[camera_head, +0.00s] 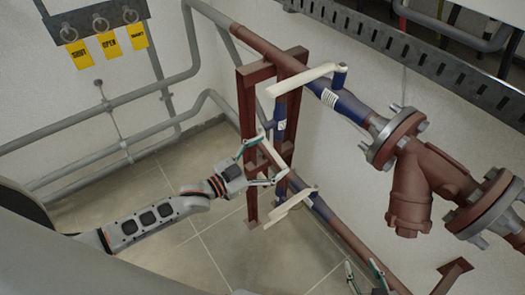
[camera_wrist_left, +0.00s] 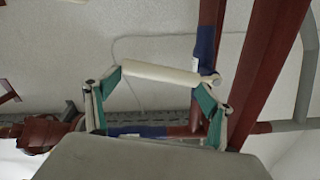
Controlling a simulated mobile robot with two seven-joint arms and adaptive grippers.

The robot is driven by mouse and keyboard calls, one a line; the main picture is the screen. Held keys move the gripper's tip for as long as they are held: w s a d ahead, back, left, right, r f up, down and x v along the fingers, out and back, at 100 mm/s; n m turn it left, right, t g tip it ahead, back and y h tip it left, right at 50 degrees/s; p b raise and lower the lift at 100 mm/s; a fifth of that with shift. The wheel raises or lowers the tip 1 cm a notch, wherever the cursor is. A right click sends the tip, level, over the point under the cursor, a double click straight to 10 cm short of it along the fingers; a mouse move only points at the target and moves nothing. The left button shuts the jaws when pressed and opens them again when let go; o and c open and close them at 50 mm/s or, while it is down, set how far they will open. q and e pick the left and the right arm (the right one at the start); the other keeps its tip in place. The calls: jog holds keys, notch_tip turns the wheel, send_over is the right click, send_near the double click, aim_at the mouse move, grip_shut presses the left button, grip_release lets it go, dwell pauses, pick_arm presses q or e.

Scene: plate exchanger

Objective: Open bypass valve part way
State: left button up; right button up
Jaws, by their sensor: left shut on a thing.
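The bypass valve appears to be the blue valve (camera_head: 280,122) on the short vertical pipe between the two long pipes. Its cream lever handle (camera_head: 270,152) slants down to the right. My left gripper (camera_head: 265,162) is on this handle, with a green-padded finger near each end of it. In the left wrist view the handle (camera_wrist_left: 160,75) lies across between the fingertips of my left gripper (camera_wrist_left: 158,83), and the blue valve (camera_wrist_left: 205,45) is beside its right end. My right gripper (camera_head: 361,268) shows partly at the bottom edge, fingers apart, nothing visible between them.
Another cream lever (camera_head: 300,80) sits on the upper pipe and one (camera_head: 293,203) on the lower pipe, close to my left gripper. A dark red frame (camera_head: 247,140) stands behind. Yellow tags (camera_head: 109,45) hang at upper left. A flanged strainer (camera_head: 410,180) is at right.

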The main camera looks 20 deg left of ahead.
pick_arm(q)
jog(key=shift+w+d+f+m+b, duration=0.15)
jog(key=shift+f+m, duration=0.15)
jog(key=shift+m, duration=0.25)
jog(key=shift+w+a+f+m+b, duration=0.15)
jog(key=shift+f+m, duration=0.1)
jog(key=shift+m, duration=0.3)
jog(key=shift+d, duration=0.1)
jog(key=o, duration=1.4)
jog(key=shift+o, duration=0.8)
jog(key=shift+w+d+f, duration=0.2)
jog(key=shift+d, duration=0.05)
jog(key=shift+v, duration=0.85)
jog(key=v, duration=1)
jog(key=shift+s+a, duration=0.2)
jog(key=shift+s, duration=0.05)
